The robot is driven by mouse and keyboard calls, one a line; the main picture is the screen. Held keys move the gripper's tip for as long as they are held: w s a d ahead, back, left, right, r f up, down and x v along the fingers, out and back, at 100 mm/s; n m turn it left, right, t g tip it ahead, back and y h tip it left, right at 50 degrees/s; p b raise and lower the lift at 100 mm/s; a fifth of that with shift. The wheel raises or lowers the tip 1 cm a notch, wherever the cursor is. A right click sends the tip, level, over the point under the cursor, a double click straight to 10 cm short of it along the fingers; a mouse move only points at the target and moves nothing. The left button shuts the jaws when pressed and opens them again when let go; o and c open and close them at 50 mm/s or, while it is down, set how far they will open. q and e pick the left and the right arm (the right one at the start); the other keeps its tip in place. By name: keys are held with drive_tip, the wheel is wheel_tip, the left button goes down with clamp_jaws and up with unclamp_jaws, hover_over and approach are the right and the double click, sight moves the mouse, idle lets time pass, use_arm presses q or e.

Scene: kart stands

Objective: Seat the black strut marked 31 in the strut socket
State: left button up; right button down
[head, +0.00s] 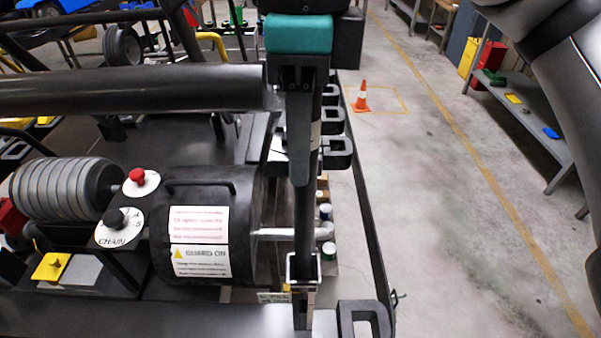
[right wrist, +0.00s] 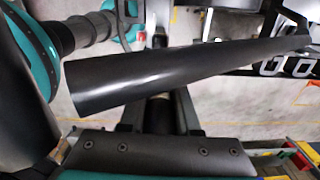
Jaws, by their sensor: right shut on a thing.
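The black strut (head: 304,222) stands about upright in the head view, in front of the right-hand side of the kart stand. The strut's lower end meets a pale metal frame, which appears to be the strut socket (head: 303,284). I cannot tell how deep it sits. The number 31 is not readable. My left gripper is not in view.
A black drum with a guard label (head: 200,258) and a metal shaft stand left of the strut. Black U-shaped hooks (head: 364,306) sit right of it. A red knob (head: 137,175) is at the left. The floor aisle at right is clear; an orange cone (head: 361,98) stands farther back.

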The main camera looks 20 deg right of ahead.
sight(304, 212)
wheel_tip(304, 212, down, 4)
idle(0.4)
drive_tip(key=shift+f+b, duration=0.15)
drive_tip(key=shift+b, duration=0.15)
drive_tip(key=c, duration=0.6)
unclamp_jaws()
